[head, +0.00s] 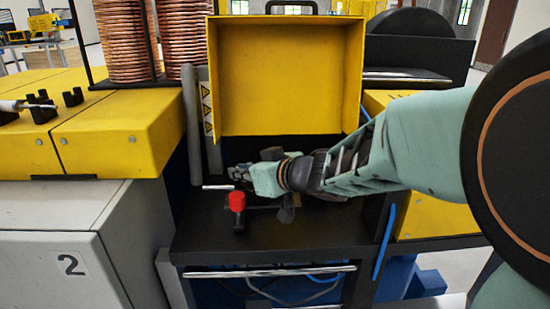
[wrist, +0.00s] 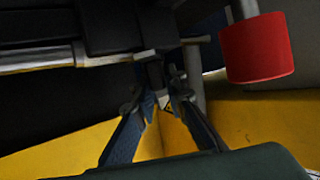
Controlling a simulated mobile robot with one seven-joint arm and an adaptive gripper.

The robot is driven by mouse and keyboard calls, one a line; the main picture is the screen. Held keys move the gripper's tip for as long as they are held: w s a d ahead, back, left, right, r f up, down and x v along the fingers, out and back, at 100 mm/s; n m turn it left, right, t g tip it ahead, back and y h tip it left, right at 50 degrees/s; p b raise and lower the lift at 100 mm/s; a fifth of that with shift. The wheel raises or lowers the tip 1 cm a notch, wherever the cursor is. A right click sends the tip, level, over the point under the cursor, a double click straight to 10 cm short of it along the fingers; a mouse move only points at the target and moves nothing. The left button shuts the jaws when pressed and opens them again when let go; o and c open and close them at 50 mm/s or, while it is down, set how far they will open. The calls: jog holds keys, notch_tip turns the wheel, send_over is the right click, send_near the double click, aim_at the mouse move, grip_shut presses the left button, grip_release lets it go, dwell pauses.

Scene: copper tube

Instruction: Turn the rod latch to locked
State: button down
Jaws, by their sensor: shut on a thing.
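The rod latch shows in the head view as a short silver rod (head: 217,187) on the dark machine bed, left of my gripper. In the wrist view its silver rod (wrist: 40,62) runs across the upper left into dark block-like parts. My gripper (head: 238,173) reaches in from the right, low in front of the raised yellow cover. In the wrist view the fingers of my gripper (wrist: 158,82) come together on a small dark part by the rod, which looks like the latch's handle. The fingers and shadow hide most of that part, and the latch's angle is hard to tell.
A red knob (head: 237,200) stands just in front of my gripper; it is at upper right in the wrist view (wrist: 255,50). The yellow cover (head: 285,70) is raised behind. A yellow housing (head: 130,125) borders the left, and a silver bar (head: 270,271) runs along the front.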

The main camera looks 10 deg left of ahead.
jog(key=shift+w+d+r+n+g+p, duration=0.1)
jog(key=shift+r+n+g+p, duration=0.2)
jog(key=shift+p, duration=0.6)
jog(key=g+p, duration=0.1)
jog(key=p, duration=0.1)
jog(key=shift+n+y+p, duration=0.35)
jog(key=shift+n+y, duration=0.05)
jog(key=n+g+y+p, duration=0.1)
jog(key=n+g+p, duration=0.1)
jog(key=p, duration=0.2)
jog(key=n+g+p, duration=0.2)
jog(key=g+p, duration=0.1)
jog(key=p, duration=0.2)
jog(key=shift+f+n+y+p, duration=0.1)
jog(key=shift+n+y+p, duration=0.2)
jog(key=shift+n+y, duration=0.1)
jog(key=shift+f+n+g+p, duration=0.1)
jog(key=shift+n+g+p, duration=0.4)
jog(key=shift+g+p, duration=0.25)
jog(key=shift+f, duration=0.1)
jog(key=c, duration=2)
grip_release()
jog(key=shift+o, duration=0.2)
